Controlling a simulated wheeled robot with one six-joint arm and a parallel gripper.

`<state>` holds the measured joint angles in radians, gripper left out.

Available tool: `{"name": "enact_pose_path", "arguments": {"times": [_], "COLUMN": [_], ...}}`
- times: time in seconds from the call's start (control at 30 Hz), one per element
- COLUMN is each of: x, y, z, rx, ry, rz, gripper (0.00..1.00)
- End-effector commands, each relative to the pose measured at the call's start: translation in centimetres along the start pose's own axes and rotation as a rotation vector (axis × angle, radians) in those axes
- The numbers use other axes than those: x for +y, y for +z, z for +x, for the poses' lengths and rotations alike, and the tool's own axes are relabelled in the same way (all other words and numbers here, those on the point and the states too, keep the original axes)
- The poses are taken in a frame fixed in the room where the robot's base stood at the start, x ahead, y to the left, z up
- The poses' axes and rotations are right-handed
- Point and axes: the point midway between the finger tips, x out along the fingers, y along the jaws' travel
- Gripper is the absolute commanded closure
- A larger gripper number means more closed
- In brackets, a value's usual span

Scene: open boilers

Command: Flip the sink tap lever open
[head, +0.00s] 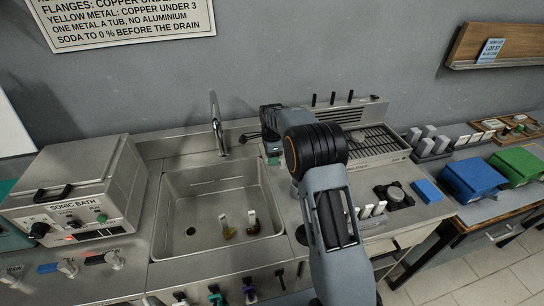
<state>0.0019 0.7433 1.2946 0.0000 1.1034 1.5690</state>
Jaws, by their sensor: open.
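The sink tap (216,122) is a tall, thin metal spout standing at the back right of the steel sink (170,189). My gripper (251,136) is at the end of my arm, to the right of the tap over the back counter, and appears small and dark. A gap shows between it and the spout. I see nothing held in it. The tap lever cannot be told apart clearly; it may be among the small dark shapes by the gripper.
A sonic bath (80,190) stands left of the sink. Two small tagged pieces lie in the basin. A ribbed drain tray (375,145) is behind my arm at right. Blue (473,180) and green (519,165) bins stand farther right. Valve knobs line the front.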

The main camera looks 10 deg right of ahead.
Motion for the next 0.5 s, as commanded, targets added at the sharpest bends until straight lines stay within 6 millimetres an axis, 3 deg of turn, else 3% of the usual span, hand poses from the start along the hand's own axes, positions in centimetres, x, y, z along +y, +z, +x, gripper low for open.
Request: {"name": "enact_pose_path", "arguments": {"times": [0.27,0.5], "x": [0.01,0.01], "y": [0.00,0.00], "z": [0.13,0.10], "rx": [0.000,0.000], "ry": [0.000,0.000], "rz": [0.000,0.000], "gripper": [0.53,0.75]}}
